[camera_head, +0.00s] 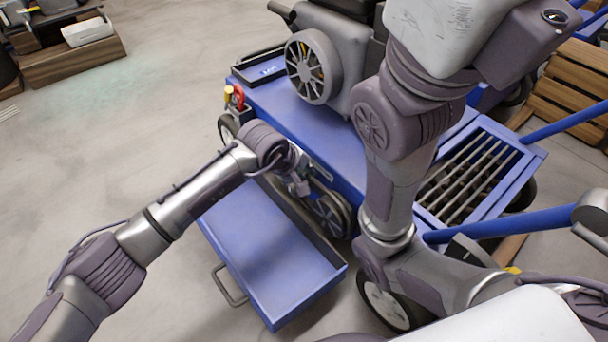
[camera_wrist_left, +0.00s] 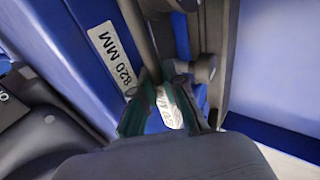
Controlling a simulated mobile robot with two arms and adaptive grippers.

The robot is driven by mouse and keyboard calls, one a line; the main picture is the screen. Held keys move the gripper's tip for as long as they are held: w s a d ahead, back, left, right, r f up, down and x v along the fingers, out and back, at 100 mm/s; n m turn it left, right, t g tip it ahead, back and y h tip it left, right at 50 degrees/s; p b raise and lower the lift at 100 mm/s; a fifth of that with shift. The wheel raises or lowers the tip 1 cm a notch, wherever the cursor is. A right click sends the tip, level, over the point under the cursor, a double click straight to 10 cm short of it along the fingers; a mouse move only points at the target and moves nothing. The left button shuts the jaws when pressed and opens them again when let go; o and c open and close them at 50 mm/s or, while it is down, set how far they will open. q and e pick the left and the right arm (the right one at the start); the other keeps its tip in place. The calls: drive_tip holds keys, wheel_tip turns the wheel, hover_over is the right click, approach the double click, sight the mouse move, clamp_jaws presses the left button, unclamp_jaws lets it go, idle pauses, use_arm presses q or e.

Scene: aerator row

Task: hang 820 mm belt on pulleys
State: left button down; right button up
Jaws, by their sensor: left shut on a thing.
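In the left wrist view, a label reading 820 MM (camera_wrist_left: 114,58) sits on a blue panel. Beside it, a dark strip that looks like the belt (camera_wrist_left: 138,40) runs down to the fingertips of my left gripper (camera_wrist_left: 165,106). The teal-edged fingers are shut on it, with a pale, printed-looking patch between them. In the head view, my left gripper (camera_head: 303,187) is at the side of the blue cart, above the open drawer, beside a spoked wheel or pulley (camera_head: 330,214). The belt's full loop is hidden. My right gripper is out of view.
The blue cart (camera_head: 340,150) carries a grey machine with a spoked wheel (camera_head: 313,66). Its open drawer (camera_head: 262,245) juts out below my left gripper. A slatted blue frame (camera_head: 474,175) and blue handles are to the right.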

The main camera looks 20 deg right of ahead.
use_arm(q)
drive_tip(key=shift+f+b, duration=0.4)
idle(0.3)
drive_tip(key=c, duration=1.2)
unclamp_jaws()
